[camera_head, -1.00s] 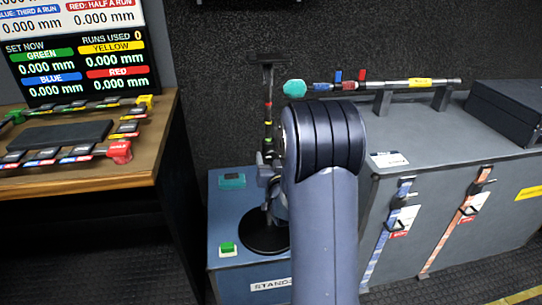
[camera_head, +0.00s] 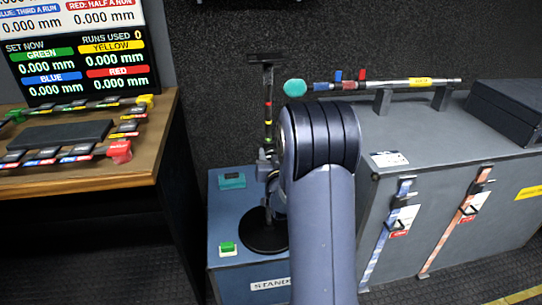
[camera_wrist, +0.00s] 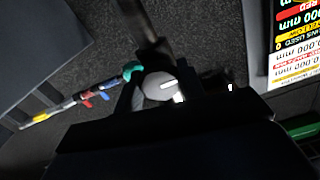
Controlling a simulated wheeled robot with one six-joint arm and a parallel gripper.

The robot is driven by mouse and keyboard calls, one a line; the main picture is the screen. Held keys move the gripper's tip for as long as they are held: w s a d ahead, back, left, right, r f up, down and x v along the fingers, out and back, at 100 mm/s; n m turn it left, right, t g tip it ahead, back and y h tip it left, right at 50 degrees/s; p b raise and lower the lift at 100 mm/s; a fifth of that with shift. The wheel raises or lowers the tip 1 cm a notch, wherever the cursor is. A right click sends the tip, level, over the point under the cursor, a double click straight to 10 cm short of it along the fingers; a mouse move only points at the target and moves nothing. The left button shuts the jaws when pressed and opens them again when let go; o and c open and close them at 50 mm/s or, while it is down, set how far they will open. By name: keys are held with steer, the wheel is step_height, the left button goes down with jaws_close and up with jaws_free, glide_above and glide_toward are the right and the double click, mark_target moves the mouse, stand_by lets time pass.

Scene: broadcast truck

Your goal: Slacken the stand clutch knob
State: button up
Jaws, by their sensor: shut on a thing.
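The stand (camera_head: 268,107) is a thin upright dark post with coloured bands and a crossbar on top, rising from a round black base (camera_head: 263,236). My arm covers part of it in the head view. In the wrist view a pale round knob (camera_wrist: 159,86), which appears to be the stand clutch knob, sits between the fingers of my gripper (camera_wrist: 160,92). My gripper is shut on it. The dark post passes just beyond it. In the head view my gripper is mostly hidden behind my arm, so the knob's marking and turn cannot be read.
The stand is on a blue box (camera_head: 228,272) with a green button (camera_head: 228,248) and a teal block (camera_head: 232,181). A rod with a teal tip (camera_head: 294,88) lies on supports above the grey cabinet (camera_head: 455,150). A wooden desk (camera_head: 90,177) with a readout screen (camera_head: 84,65) is at left.

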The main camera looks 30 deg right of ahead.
steer(key=shift+c, duration=0.6)
steer(key=shift+f+n+b, duration=0.2)
steer(key=shift+n+b, duration=0.3)
steer(key=shift+b, duration=0.45)
steer(key=shift+n+b, duration=0.6)
steer(key=shift+b, duration=0.25)
steer(key=shift+r+n, duration=0.2)
steer(key=shift+n, duration=0.2)
steer(key=o, duration=1)
steer(key=v, duration=1)
steer(key=shift+s+a, duration=0.1)
steer(key=shift+s, duration=0.3)
